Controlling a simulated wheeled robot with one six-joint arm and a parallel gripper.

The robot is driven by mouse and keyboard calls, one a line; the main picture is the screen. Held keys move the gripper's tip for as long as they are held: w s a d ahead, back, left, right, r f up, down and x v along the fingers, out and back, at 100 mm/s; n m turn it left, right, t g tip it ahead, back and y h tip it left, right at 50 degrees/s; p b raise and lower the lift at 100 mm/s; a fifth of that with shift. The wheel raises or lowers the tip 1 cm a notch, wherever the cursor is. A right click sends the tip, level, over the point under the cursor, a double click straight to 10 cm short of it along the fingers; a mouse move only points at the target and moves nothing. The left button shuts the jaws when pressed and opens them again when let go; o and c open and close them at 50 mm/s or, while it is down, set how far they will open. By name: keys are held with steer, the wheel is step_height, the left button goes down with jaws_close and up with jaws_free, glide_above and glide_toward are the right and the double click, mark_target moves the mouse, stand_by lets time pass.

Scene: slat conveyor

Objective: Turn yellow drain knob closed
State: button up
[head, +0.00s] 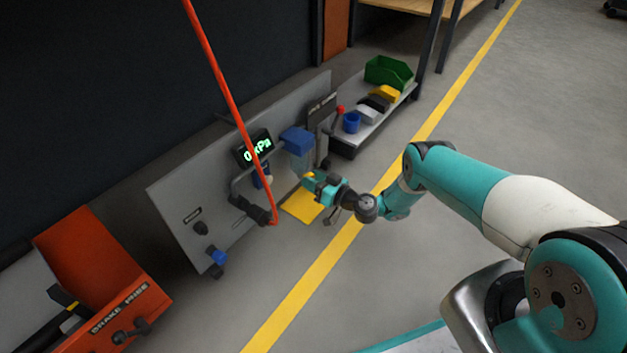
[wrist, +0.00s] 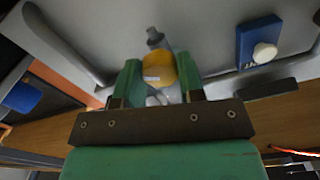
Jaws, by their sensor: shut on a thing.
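In the wrist view the round yellow drain knob (wrist: 158,70) sits between my two green fingers, with a small pale mark on its face. My gripper (wrist: 158,80) is shut on the knob, a finger on each side. A grey fitting shows just beyond the knob. In the head view my gripper (head: 312,182) is at the lower part of the clear bowl (head: 301,162) under the blue housing (head: 297,140). The knob is mostly hidden there by the gripper, and its turn angle cannot be told.
The grey panel (head: 185,190) carries a display (head: 253,148) partly crossed by a red hose (head: 225,90). A yellow plate (head: 300,207) lies below my gripper. A blue block with a white button (wrist: 264,52) is at right in the wrist view. A bench with bins (head: 389,72) stands behind.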

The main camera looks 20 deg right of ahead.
steer(key=o, duration=0.9)
steer(key=shift+p+v, duration=6.85)
steer(key=shift+v, duration=1.9)
